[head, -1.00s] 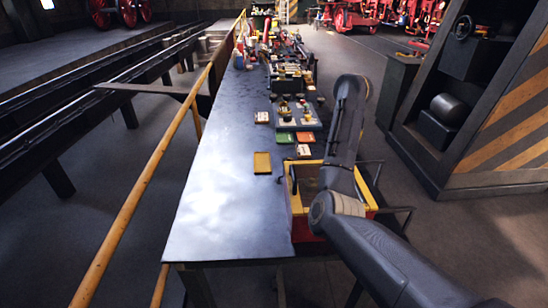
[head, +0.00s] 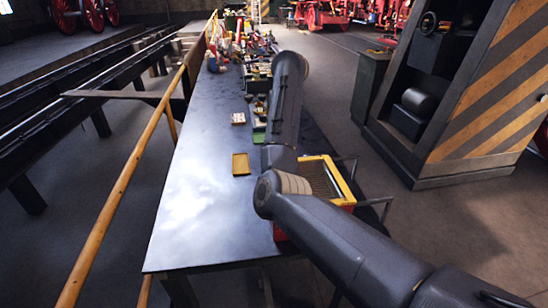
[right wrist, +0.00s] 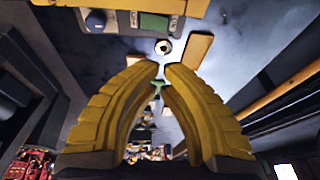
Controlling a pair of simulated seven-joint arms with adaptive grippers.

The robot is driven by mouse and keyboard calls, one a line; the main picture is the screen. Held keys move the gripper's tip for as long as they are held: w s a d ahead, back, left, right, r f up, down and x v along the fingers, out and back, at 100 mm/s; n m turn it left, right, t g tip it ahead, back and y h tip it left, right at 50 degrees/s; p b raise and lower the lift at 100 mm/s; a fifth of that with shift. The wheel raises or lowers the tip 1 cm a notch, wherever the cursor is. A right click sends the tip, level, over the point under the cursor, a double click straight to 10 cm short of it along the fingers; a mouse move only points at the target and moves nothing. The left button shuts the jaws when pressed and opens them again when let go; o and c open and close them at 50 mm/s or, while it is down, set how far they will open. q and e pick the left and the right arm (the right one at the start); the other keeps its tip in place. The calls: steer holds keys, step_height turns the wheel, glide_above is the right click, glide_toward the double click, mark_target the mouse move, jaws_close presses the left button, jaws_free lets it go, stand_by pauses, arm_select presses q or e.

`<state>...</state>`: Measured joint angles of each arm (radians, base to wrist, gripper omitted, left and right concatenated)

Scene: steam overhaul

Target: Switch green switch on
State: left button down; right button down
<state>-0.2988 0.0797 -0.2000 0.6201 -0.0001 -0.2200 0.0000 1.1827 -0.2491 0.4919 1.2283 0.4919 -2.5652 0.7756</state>
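No green switch can be made out for certain. In the right wrist view a small green piece (right wrist: 158,86) shows between my right fingers, too small to identify. A flat green panel (right wrist: 153,22) lies in the frame of a box at the top. In the head view a green patch (head: 259,137) on the bench is partly hidden behind my right arm. My left gripper is in neither view.
The dark bench (head: 195,215) is clear at its near left. A yellow tray (head: 241,164) and a white block (head: 238,118) lie on it. A yellow-rimmed red box (head: 343,177) stands at the right edge. A striped cabinet (head: 440,120) stands right; a wooden rail (head: 130,190) runs left.

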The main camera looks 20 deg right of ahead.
steer(key=x, duration=1.1)
steer(key=shift+s+f, duration=0.2)
steer(key=shift+f, duration=0.15)
steer(key=shift+a+f, duration=0.3)
steer(key=shift+f, duration=0.65)
